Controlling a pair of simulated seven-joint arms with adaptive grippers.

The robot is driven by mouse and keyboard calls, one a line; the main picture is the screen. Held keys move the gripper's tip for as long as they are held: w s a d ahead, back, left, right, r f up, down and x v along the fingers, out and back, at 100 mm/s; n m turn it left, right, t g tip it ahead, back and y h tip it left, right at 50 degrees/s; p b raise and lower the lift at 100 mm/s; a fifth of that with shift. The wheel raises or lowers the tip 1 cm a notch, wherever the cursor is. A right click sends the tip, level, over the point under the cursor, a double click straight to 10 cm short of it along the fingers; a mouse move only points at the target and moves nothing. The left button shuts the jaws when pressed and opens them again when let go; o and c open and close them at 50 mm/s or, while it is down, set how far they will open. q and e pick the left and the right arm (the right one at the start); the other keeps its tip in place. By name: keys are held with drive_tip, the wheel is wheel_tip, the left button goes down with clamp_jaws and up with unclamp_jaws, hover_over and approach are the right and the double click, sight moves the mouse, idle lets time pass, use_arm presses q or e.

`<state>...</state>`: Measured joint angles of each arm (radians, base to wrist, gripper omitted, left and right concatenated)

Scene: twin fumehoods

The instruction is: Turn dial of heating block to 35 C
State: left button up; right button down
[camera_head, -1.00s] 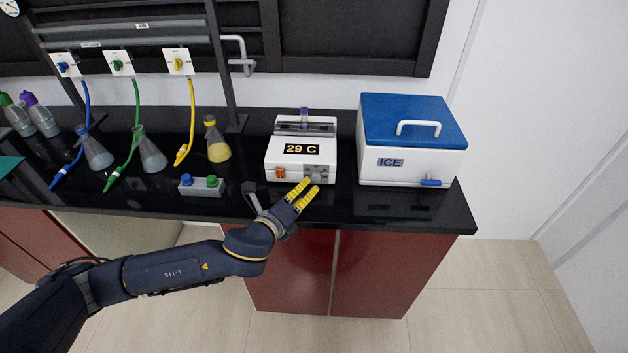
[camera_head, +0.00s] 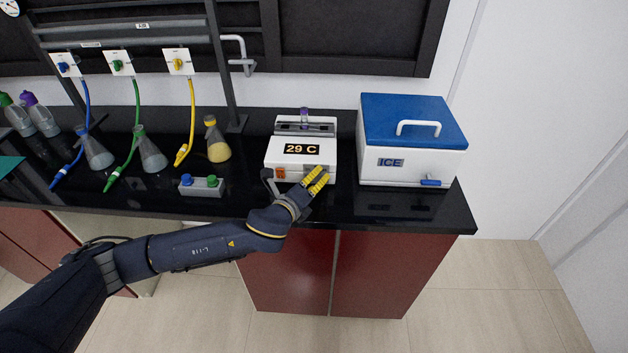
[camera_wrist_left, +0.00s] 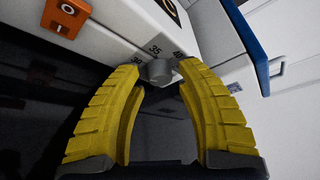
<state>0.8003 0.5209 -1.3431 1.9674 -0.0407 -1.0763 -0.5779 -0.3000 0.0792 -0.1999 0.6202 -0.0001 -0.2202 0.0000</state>
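The heating block (camera_head: 301,148) is a white box on the black bench, and its display reads 29 C. An orange switch (camera_wrist_left: 67,15) sits on its front left. The grey dial (camera_wrist_left: 157,71) shows in the left wrist view, with marks 30, 35 and 40 around it. In the head view the fingers hide the dial. My left gripper (camera_head: 317,180) is at the block's front right. In the left wrist view its yellow fingers (camera_wrist_left: 158,86) are apart on either side of the dial, with gaps visible. My right gripper is not in view.
A white ice box (camera_head: 410,170) with a blue lid stands close to the right of the block. A small box with blue and green knobs (camera_head: 201,186) and a yellow flask (camera_head: 216,140) stand to the left.

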use_arm(q)
clamp_jaws()
drive_tip(key=shift+s, duration=0.1)
drive_tip(key=shift+f, duration=0.1)
idle(0.4)
